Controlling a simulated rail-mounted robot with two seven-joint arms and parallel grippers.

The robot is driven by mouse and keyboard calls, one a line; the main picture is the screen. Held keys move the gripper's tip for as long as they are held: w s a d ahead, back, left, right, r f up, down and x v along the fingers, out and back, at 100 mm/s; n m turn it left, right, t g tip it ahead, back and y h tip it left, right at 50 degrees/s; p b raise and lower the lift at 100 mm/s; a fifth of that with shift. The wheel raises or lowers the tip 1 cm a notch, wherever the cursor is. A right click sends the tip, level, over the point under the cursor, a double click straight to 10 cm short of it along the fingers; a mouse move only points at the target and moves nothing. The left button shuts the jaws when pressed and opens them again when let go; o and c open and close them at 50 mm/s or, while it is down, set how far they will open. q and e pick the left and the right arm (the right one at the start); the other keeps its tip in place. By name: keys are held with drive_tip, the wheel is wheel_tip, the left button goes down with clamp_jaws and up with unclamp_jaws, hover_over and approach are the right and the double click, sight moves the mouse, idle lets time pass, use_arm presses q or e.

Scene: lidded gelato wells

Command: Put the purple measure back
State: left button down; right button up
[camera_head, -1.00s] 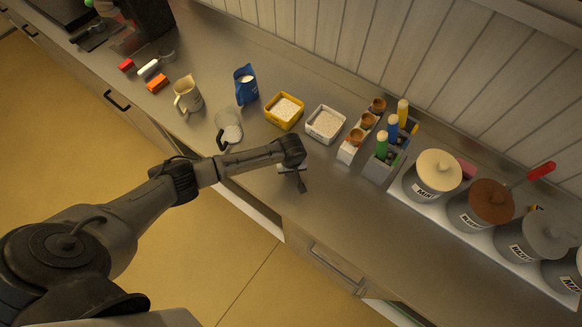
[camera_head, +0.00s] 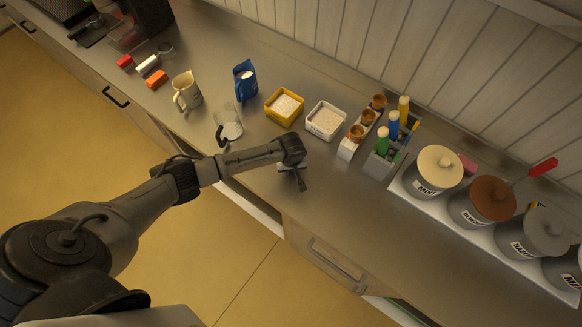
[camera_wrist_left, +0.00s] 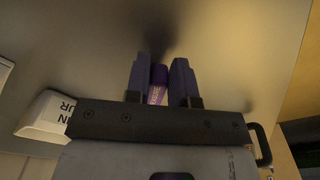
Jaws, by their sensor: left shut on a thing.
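The purple measure (camera_wrist_left: 158,84) shows in the left wrist view as a short purple piece with pale lettering, between the two fingers of my left gripper (camera_wrist_left: 161,64). The fingers are shut on it. In the head view my left gripper (camera_head: 299,182) is over the bare front part of the steel counter, in front of the white tub. The measure is too small and covered to make out there. My right gripper is in neither view.
A holder with coloured bottles (camera_head: 382,162) and lidded wells (camera_head: 434,171) stand to the right.

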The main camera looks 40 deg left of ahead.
use_arm(q)
drive_tip(key=shift+f, duration=0.4)
drive_tip(key=c, duration=1.3)
unclamp_jaws()
drive_tip(key=shift+o, duration=0.2)
drive_tip(key=o, duration=0.5)
drive_tip(key=shift+d+r+p, duration=0.1)
drive_tip(key=shift+r+p, duration=0.8)
drive_tip(key=shift+p, duration=0.05)
drive_tip(key=r+p, duration=0.6)
drive_tip(key=p, duration=0.1)
drive_tip(key=shift+s+d+r, duration=0.1)
drive_tip(key=shift+s, duration=0.1)
